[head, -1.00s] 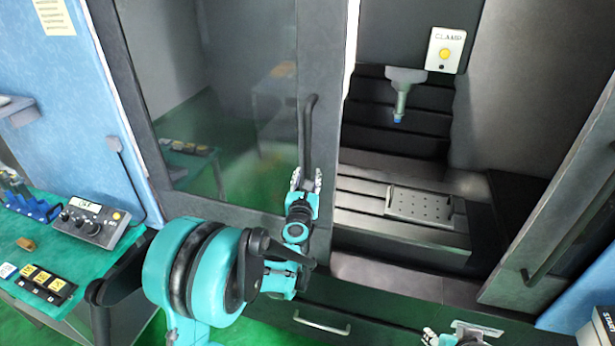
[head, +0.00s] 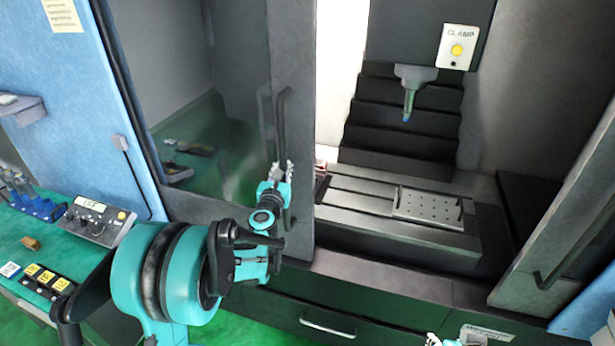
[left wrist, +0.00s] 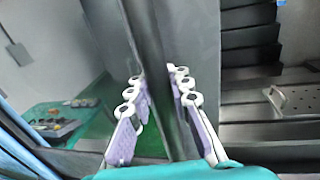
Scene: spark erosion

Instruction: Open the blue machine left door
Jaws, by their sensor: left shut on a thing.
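The machine's left door (head: 293,60) is a grey-framed panel with a large window. It stands partly slid to the left, with an opening to its right. Its dark upright handle (head: 284,115) is on the frame near the right edge. My left gripper (head: 281,174) is shut on the lower part of this handle. In the left wrist view the two fingers (left wrist: 163,115) stand on either side of the handle, whose gripped part is hard to make out. Only a bit of my right gripper (head: 438,340) shows at the bottom edge, its jaws unclear.
The right door (head: 570,200) stands to the right of the opening. Inside are a perforated plate (head: 428,206) and a hanging tool head (head: 410,90). A green bench (head: 45,262) with a control box (head: 98,221) is at the left. A drawer (head: 328,325) lies below.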

